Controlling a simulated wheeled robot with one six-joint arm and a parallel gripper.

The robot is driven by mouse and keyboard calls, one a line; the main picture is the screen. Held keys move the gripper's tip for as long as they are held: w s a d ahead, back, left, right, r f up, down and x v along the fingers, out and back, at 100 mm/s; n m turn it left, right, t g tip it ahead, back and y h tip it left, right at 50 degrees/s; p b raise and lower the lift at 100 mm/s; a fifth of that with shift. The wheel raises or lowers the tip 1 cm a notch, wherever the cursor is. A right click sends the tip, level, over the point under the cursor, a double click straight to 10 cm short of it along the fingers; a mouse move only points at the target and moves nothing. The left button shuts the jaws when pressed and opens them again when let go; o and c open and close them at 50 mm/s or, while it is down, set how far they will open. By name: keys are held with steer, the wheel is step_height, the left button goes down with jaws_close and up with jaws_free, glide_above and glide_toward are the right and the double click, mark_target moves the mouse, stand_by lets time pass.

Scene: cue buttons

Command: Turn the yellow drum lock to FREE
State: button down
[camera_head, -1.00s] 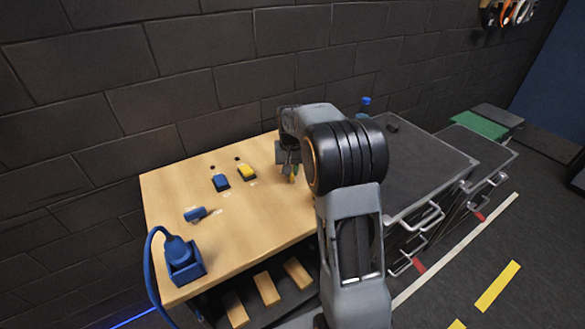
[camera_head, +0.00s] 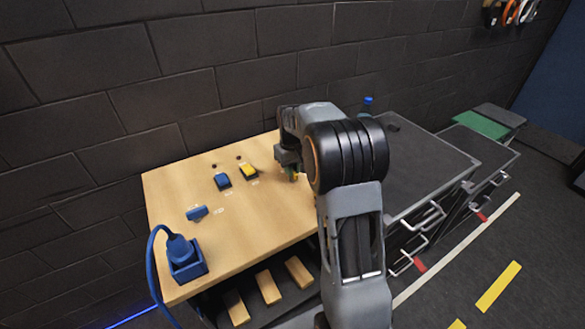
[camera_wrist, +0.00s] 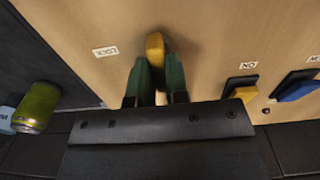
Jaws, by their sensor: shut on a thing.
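The yellow drum lock (camera_wrist: 154,46) shows in the wrist view as a narrow yellow bar on the wooden panel. The green fingers of my gripper (camera_wrist: 156,70) are on either side of it, shut on it. A white label reading LOCK (camera_wrist: 105,51) is to the left of the bar, seen upside down. The bar lies nearly along the fingers. No FREE label can be seen. In the head view my gripper (camera_head: 291,172) is at the right part of the wooden bench top, and my arm hides most of the lock.
A yellow rocker switch (camera_head: 250,171), a blue rocker switch (camera_head: 222,181) and a blue handle (camera_head: 197,212) are on the bench (camera_head: 255,225) left of my gripper. A blue plug with a cable (camera_head: 184,255) stands at the front left. A green-yellow can (camera_wrist: 37,106) is beyond the bench edge.

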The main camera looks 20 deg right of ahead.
stand_by(0.3)
steer(key=c, duration=1.1)
jaws_free()
step_height(320, 180, up, 14)
steer(key=shift+f, duration=0.1)
steer(key=shift+s+a+f+m+t, duration=0.25)
steer(key=shift+s+a+f+t, duration=0.8)
steer(key=shift+s, duration=2.7)
steer(key=shift+s+a+f+m+t, duration=0.3)
steer(key=shift+s+a+f, duration=0.9)
steer(key=shift+s+a, duration=1.8)
steer(key=shift+s+a+f+m+t, duration=0.15)
steer(key=shift+s+a+f+t, duration=0.85)
steer(key=shift+s, duration=3.55)
